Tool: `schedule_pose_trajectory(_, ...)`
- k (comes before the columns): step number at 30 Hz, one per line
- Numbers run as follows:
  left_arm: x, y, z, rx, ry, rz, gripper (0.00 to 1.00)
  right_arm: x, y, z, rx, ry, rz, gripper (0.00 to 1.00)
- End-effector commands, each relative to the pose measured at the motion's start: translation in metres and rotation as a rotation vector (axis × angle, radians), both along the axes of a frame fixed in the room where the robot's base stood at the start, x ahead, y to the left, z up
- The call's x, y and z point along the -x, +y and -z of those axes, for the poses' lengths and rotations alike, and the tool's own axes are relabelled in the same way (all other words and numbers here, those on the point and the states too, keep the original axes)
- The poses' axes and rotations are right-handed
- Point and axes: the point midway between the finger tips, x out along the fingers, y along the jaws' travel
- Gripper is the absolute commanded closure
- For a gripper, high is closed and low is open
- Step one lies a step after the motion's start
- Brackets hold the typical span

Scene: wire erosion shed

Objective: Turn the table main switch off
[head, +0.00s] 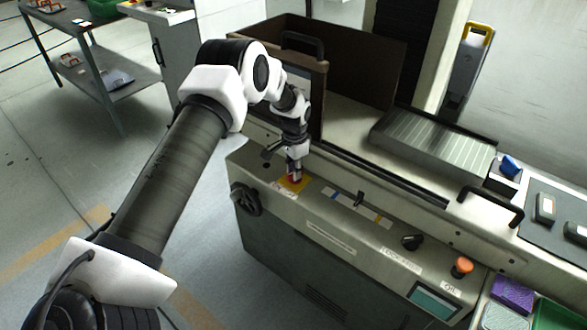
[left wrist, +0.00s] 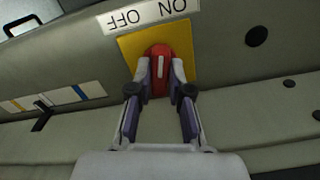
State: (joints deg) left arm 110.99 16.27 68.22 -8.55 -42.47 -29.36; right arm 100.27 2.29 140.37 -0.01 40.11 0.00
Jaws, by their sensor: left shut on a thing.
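The main switch is a red rotary knob (left wrist: 158,52) with a white line, on a yellow plate (left wrist: 131,48). A white label (left wrist: 151,15) beside the plate reads OFF and ON, upside down in the left wrist view. The white line stands about upright in that view; I cannot tell which word it marks. My left gripper (left wrist: 160,80) has one finger on each side of the red knob and is shut on it. In the head view the left gripper (head: 294,176) reaches down to the yellow plate (head: 283,187) on the cabinet top. My right gripper is not in view.
Along the panel are a colored strip with a black lever (head: 358,199), a black knob (head: 412,242), an orange button (head: 462,266) and a small screen (head: 435,300). A black handwheel (head: 246,199) sits on the cabinet's left end. A dark upright enclosure (head: 360,62) stands behind.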

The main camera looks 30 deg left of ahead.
Motion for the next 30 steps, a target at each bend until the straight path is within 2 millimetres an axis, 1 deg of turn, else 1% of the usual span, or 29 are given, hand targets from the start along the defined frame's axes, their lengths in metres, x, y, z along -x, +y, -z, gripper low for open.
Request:
schedule_pose_trajectory(1, -0.003, -0.001, -0.003, -0.001, -0.009, -0.04, 1.0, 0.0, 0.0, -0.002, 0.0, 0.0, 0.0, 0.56)
schedule_pose_trajectory(21, -0.005, 0.0, -0.005, 0.002, -0.014, -0.675, 1.0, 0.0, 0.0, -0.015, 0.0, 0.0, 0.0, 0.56)
schedule_pose_trajectory(30, -0.006, 0.001, -0.006, 0.005, -0.015, -0.917, 1.0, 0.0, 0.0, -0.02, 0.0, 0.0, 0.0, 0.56)
